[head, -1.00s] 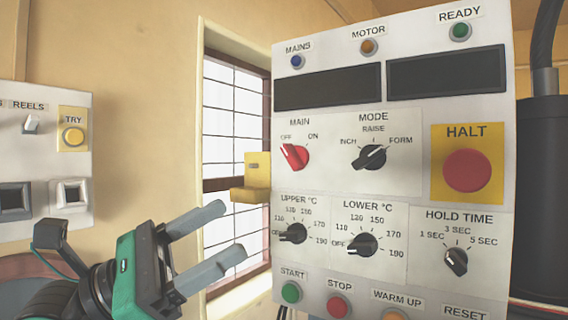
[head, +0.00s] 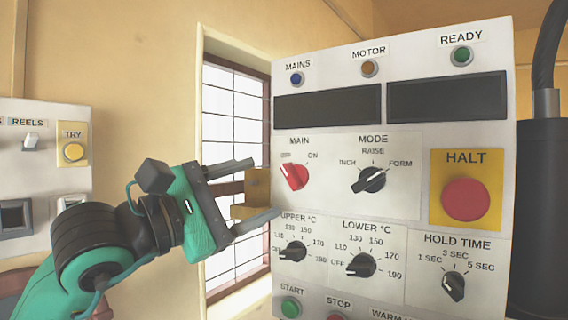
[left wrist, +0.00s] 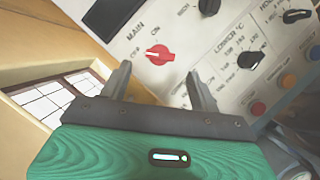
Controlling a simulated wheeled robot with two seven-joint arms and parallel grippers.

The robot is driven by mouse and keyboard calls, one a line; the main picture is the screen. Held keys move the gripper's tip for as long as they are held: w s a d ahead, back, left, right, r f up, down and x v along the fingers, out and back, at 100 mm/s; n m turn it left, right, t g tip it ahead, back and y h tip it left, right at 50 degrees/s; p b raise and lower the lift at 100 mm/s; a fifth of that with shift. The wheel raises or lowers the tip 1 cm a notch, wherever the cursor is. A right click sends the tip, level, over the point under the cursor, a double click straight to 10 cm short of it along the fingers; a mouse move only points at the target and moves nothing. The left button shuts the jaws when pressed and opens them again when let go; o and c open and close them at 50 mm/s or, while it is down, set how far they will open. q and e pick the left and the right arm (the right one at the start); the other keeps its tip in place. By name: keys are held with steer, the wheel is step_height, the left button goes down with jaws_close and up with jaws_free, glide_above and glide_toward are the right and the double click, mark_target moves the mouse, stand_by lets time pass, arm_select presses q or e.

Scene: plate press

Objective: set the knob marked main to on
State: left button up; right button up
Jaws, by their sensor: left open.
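The red MAIN knob (head: 295,177) is on the upper left of the white control panel, with its white pointer line toward the upper left, the OFF side; ON is printed at its upper right. It also shows in the left wrist view (left wrist: 162,56), just ahead of the fingertips. My left gripper (head: 264,188) is open and empty, left of the knob. Its fingers point at the panel, one higher and one lower, apart from the knob. In the left wrist view the knob lies between the lines of the two fingers (left wrist: 159,72). My right gripper is not in view.
A yellow bracket (head: 257,185) on the panel's left edge is close by the left fingers. The black MODE knob (head: 370,180) is right of MAIN, and the UPPER °C knob (head: 292,252) is below. A window is behind the gripper; a switch panel (head: 45,145) is at the far left.

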mark_target(286, 179)
arm_select(q)
steer(key=p+x, duration=0.2)
steer(key=x, duration=0.2)
steer(key=shift+w+d+r, duration=0.15)
steer(key=shift+d+r, duration=0.1)
steer(key=shift+d, duration=0.05)
steer(key=shift+x, duration=0.75)
steer(key=shift+f, duration=0.2)
steer(key=shift+c, duration=0.2)
steer(key=c, duration=0.9)
